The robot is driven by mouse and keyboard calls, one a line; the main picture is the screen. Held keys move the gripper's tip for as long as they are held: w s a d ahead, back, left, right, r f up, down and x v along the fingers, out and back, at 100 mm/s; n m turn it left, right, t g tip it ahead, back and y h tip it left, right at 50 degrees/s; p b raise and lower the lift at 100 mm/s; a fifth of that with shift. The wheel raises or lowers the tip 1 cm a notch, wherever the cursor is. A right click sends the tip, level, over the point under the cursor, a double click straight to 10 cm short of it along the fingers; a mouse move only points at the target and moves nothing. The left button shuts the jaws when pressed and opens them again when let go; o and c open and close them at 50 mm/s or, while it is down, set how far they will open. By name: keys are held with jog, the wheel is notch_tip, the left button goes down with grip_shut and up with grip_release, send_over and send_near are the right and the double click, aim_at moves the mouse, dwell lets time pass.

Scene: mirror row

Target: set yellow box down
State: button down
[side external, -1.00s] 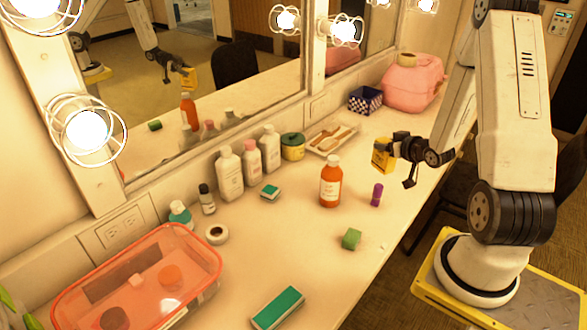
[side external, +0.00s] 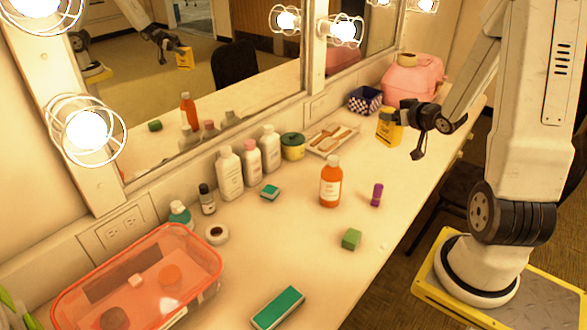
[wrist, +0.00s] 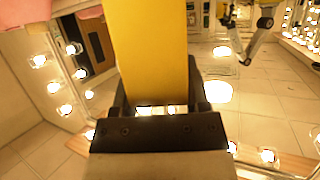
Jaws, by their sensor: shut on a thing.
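The yellow box (side external: 388,128) is upright in the side external view, over the far right part of the white counter (side external: 335,240). My gripper (side external: 404,119) is shut on it from the right side. In the wrist view the yellow box (wrist: 150,50) fills the upper middle, between the two dark fingers of my gripper (wrist: 158,100). I cannot tell whether its bottom touches the counter or hangs just above it.
An orange bottle (side external: 331,182) and a purple tube (side external: 377,195) stand nearer the camera. Counter between them is clear.

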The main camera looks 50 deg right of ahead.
notch_tip(320, 180, up, 2)
jog(key=shift+r, duration=0.1)
jog(key=w+a+n+t+y, duration=0.1)
jog(key=w+a+n+y, duration=0.35)
jog(key=a, duration=1.05)
jog(key=w+a+y, duration=0.1)
jog(key=w+a, duration=0.6)
jog(key=a, duration=0.8)
notch_tip(320, 180, down, 16)
jog(key=shift+s+d, duration=0.15)
jog(key=shift+f+h, duration=0.25)
jog(key=shift+f, duration=2.1)
